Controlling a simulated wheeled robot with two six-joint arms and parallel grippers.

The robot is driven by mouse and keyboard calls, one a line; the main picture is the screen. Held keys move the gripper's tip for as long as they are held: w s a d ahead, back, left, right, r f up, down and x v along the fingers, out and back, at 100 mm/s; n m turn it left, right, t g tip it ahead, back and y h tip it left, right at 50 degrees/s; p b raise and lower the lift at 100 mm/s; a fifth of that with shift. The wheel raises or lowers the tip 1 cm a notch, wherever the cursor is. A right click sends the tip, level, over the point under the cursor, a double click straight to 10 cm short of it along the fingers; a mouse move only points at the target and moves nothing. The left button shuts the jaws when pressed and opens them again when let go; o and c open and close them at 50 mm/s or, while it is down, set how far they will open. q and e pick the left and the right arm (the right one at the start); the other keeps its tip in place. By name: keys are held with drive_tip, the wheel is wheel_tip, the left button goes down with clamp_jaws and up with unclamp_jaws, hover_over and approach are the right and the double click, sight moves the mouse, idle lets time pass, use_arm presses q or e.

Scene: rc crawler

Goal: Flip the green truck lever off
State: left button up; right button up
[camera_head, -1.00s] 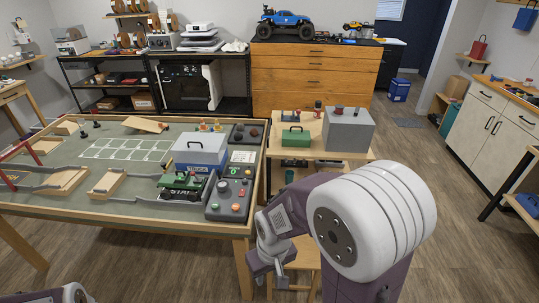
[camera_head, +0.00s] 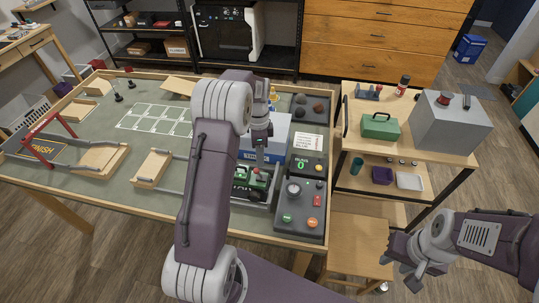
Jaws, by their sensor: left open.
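The green truck (camera_head: 257,187) sits at the right part of the course table, in front of the blue-and-white box (camera_head: 276,137). It is partly hidden behind my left arm. My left gripper (camera_head: 261,165) is open and points down, just above or at the truck's top. Whether it touches the truck, I cannot tell. The lever on the truck is too small to make out. My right gripper (camera_head: 404,266) hangs at the lower right, away from the table and the truck; its finger gap is unclear.
A grey control panel (camera_head: 302,192) with a dial and coloured buttons stands right of the truck. Wooden ramps (camera_head: 100,158) and a red gate (camera_head: 47,131) are at left. A cart (camera_head: 410,149) with a green toolbox (camera_head: 380,126) stands right. A stool (camera_head: 358,244) is below it.

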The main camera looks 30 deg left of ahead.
sight(256, 169)
use_arm(q)
drive_tip(key=shift+s+a+r, duration=0.15)
drive_tip(key=shift+a, duration=0.3)
drive_tip(key=shift+s+a+f, duration=0.5)
drive_tip(key=shift+f, duration=0.05)
drive_tip(key=f, duration=0.7)
drive_tip(key=shift+d+f, duration=0.2)
drive_tip(key=shift+d, duration=0.2)
drive_tip(key=shift+a+f, duration=0.1)
drive_tip(key=shift+f, duration=0.2)
drive_tip(key=shift+c, duration=0.3)
clamp_jaws()
